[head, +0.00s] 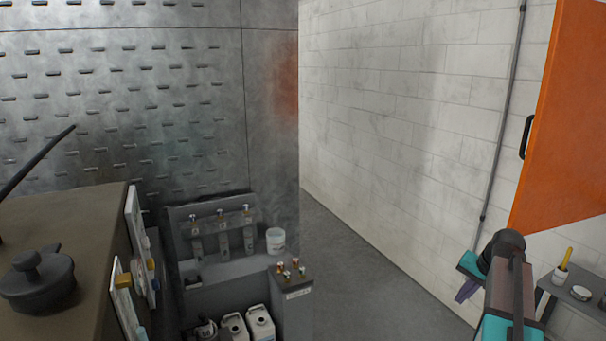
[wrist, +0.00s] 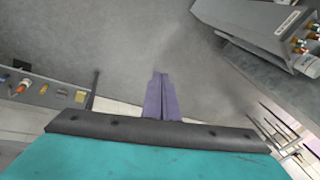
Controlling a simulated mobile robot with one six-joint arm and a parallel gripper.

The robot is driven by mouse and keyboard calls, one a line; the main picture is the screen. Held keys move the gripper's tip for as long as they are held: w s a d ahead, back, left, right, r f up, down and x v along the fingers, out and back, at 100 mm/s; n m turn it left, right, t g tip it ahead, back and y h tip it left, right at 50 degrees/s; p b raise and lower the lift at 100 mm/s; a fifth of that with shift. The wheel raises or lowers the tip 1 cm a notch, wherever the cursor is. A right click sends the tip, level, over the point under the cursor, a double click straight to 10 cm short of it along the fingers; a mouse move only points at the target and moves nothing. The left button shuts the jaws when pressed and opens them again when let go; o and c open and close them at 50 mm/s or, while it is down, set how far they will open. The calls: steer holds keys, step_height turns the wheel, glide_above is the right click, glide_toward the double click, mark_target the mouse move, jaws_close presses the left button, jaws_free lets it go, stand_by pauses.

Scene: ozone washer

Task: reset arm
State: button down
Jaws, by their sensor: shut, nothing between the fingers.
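My gripper shows at the lower right of the head view, where its purple fingers (head: 467,291) point down beside the white block wall. In the wrist view the purple fingers (wrist: 161,97) lie together at the centre, shut with nothing between them, over bare grey floor. My teal and dark arm is at the lower right of the head view and partly hides the small shelf behind it.
A grey washer station (head: 226,268) with a white cup (head: 275,240) and white jugs (head: 260,323) stands at lower centre. A brown counter (head: 85,225) with a dark pot (head: 38,280) is left. An orange door (head: 570,120) and a shelf (head: 573,297) are right. Floor between is clear.

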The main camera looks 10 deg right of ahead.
steer(key=s+a+f+n+g+y, duration=0.1)
steer(key=s+a+f+n+g, duration=0.2)
steer(key=a+f, duration=1.05)
steer(key=s+a+f+n+g, duration=0.15)
steer(key=s+a+f, duration=0.45)
steer(key=a+f, duration=0.75)
steer(key=s+a+f+n+g, duration=0.1)
steer(key=s+a+f, duration=0.3)
steer(key=s+f, duration=0.2)
steer(key=s+a+f+n+g+h, duration=0.1)
steer(key=s+a+f+n+g, duration=0.1)
steer(key=s+f, duration=0.4)
steer(key=s+a+f+n+g, duration=0.2)
steer(key=s+a+f, duration=0.3)
steer(key=s, duration=0.8)
steer(key=shift+s+a+f+h, duration=0.3)
steer(key=shift+f+h, duration=0.1)
steer(key=shift+f, duration=0.4)
steer(key=shift+w, duration=0.1)
